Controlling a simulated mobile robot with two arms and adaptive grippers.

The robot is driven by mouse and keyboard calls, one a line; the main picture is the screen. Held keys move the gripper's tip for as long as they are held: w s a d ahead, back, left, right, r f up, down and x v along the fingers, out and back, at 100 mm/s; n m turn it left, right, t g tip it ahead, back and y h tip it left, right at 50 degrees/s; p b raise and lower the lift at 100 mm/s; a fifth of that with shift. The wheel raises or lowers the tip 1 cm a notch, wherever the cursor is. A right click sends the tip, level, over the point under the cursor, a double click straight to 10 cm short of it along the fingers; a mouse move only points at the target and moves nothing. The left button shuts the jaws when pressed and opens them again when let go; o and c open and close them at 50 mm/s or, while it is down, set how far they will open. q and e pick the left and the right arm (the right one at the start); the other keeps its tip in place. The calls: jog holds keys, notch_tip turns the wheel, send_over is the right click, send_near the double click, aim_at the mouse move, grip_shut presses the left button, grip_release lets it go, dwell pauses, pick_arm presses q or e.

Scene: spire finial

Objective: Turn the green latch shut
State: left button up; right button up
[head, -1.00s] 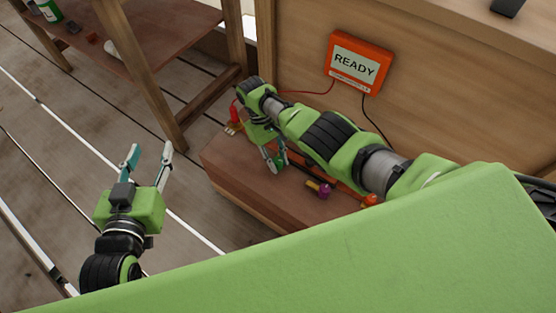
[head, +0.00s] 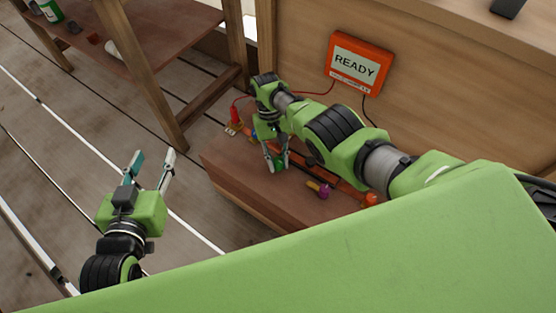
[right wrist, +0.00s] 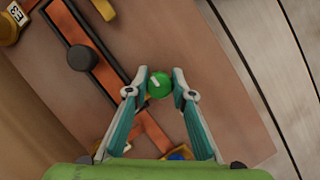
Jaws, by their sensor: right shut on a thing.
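The green latch (right wrist: 159,84) shows in the right wrist view as a round green knob with a short white mark pointing to the upper left. My right gripper (right wrist: 161,75) has its two fingertips on either side of it and is shut on it. In the head view my right gripper (head: 277,167) points down at the top of the brown wooden block (head: 235,170), and the latch is mostly hidden there by the fingers. My left gripper (head: 153,158) is open and empty over the floor, left of the block.
An orange strip with a black knob (right wrist: 82,58) runs beside the latch. A purple and yellow piece (head: 322,190) and an orange knob (head: 370,199) sit nearer the right. An orange box (head: 356,64) reading READY is on the wooden panel. A wooden table (head: 150,30) stands behind left.

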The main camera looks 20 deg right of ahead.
jog(key=shift+w+a, duration=0.2)
jog(key=o, duration=1.1)
jog(key=shift+d, duration=0.1)
jog(key=v, duration=1.2)
jog(key=shift+s, duration=0.1)
